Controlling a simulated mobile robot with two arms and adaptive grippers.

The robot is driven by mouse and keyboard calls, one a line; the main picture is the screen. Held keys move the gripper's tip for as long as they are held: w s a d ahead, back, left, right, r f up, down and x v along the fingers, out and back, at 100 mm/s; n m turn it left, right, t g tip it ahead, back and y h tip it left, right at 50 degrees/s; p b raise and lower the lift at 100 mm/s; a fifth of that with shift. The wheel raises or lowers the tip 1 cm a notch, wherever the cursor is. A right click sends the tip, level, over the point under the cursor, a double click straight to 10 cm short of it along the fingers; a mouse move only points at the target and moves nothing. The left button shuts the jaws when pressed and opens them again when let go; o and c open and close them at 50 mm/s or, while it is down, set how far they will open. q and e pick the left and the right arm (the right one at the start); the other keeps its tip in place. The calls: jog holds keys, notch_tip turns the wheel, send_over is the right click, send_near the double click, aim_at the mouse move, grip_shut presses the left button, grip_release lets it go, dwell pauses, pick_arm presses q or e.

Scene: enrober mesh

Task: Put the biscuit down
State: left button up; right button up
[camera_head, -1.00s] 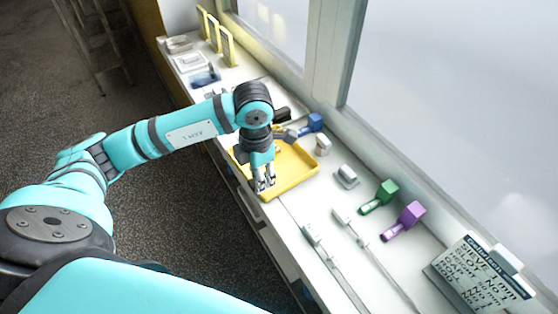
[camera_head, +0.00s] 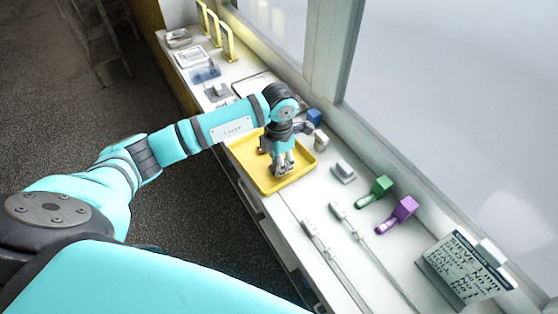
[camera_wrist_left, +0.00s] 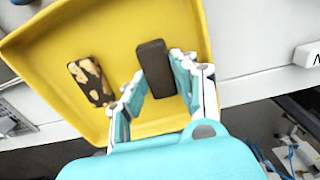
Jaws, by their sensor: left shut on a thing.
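My left gripper (camera_head: 283,170) points down over the yellow tray (camera_head: 243,150) on the counter. In the left wrist view its fingers are shut on a dark brown biscuit (camera_wrist_left: 154,62), which lies between the fingertips. The biscuit is over the tray floor; I cannot tell whether it touches it. A second biscuit (camera_wrist_left: 88,84), patchy brown and cream, lies in the tray to the left of the held one, apart from it. My right gripper is not in view.
A blue-headed tool (camera_head: 314,117) and a small pale block (camera_head: 321,140) stand behind the tray. Green (camera_head: 381,186) and purple (camera_head: 404,208) tools and a sign (camera_head: 465,268) lie to the right. Yellow frames (camera_head: 227,42) stand at the far end. A window runs along the back.

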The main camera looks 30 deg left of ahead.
pick_arm(q)
jog(key=shift+f, duration=0.2)
jog(key=o, duration=0.9)
jog(key=shift+c, duration=0.2)
jog(key=shift+r, duration=0.15)
jog(key=shift+r, duration=0.2)
notch_tip(320, 180, up, 12)
jog(key=b, duration=0.3)
jog(key=shift+f, duration=0.15)
